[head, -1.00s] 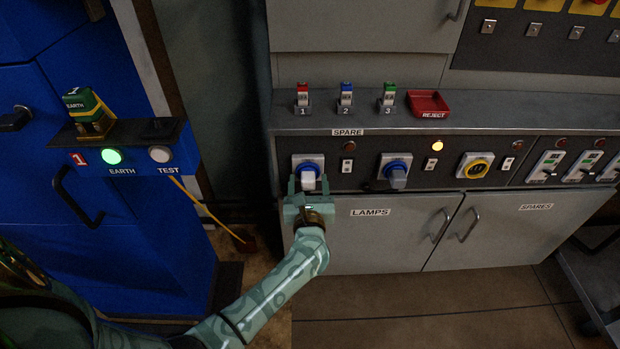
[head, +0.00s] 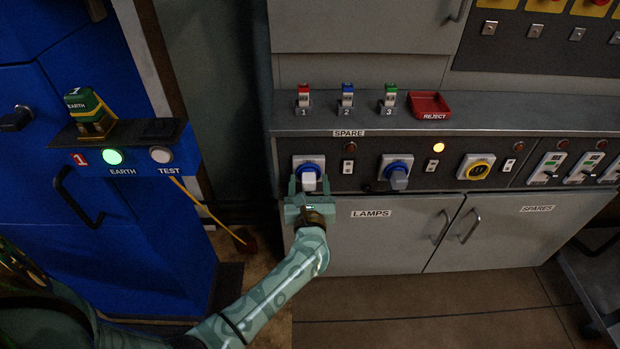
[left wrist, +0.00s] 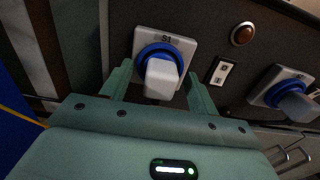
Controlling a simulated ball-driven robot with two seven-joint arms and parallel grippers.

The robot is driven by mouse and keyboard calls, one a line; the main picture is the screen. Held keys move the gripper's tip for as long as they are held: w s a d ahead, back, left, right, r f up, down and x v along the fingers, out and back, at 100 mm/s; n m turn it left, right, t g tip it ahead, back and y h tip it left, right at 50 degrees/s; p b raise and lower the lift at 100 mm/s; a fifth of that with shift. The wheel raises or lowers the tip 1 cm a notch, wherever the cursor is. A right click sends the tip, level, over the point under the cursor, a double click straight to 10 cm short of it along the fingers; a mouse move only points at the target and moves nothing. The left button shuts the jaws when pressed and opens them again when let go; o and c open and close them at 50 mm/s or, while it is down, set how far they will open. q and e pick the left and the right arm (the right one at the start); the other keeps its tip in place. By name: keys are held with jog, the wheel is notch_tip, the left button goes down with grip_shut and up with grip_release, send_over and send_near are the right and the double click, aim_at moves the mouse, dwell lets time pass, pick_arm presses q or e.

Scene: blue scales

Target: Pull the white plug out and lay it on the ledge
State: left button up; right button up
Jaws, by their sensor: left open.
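The white plug (head: 309,182) sits in the left blue-ringed socket on the panel under the SPARE label. In the left wrist view the white plug (left wrist: 161,79) stands out from the blue ring of the socket plate marked S1 (left wrist: 187,44). My left gripper (head: 309,186) is at the plug, its fingers open on either side of it. In the left wrist view my left gripper (left wrist: 158,88) shows a gap between each finger and the plug. The grey ledge (head: 390,121) runs above the sockets. My right gripper is not in view.
Three small tagged holders, red (head: 303,98), blue (head: 347,97) and green (head: 389,99), and a red REJECT tray (head: 430,105) stand on the ledge. A second blue socket with a plug (head: 397,173) is to the right. A blue cabinet (head: 60,230) stands at left.

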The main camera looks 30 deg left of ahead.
aim_at(309, 188)
pick_arm(q)
grip_shut()
jog(key=shift+p+v, duration=0.55)
jog(key=shift+v, duration=2.45)
